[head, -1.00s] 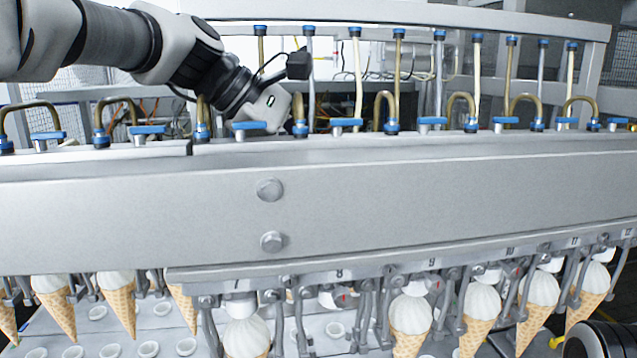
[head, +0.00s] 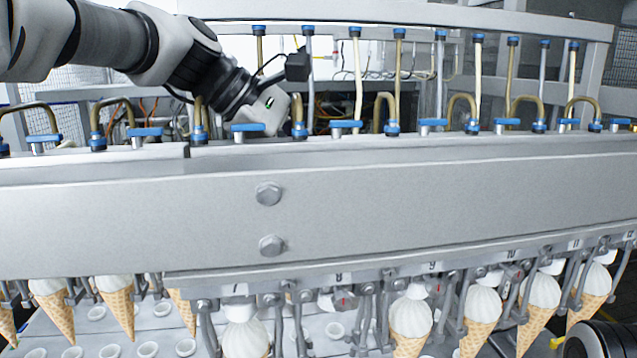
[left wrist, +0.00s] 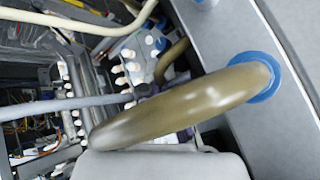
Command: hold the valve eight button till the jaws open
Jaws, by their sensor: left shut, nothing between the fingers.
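My left gripper (head: 264,112) reaches down behind the long grey beam in the head view, so its fingertips are hidden. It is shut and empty. In the left wrist view a valve block (left wrist: 100,95) carries rows of small white buttons. I cannot read which button is valve eight, and no contact with one shows. The number 8 label (head: 338,276) is on the front rail. The jaws (head: 343,300) under it have no cone in them; I cannot tell whether they are open.
The grey beam (head: 400,200) crosses the whole view. A curved brass-coloured tube (left wrist: 190,105) passes close before the left wrist camera. Blue-handled taps (head: 345,125) line the beam's top. A cone (head: 410,320) hangs at station 9, with other cones along the rail.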

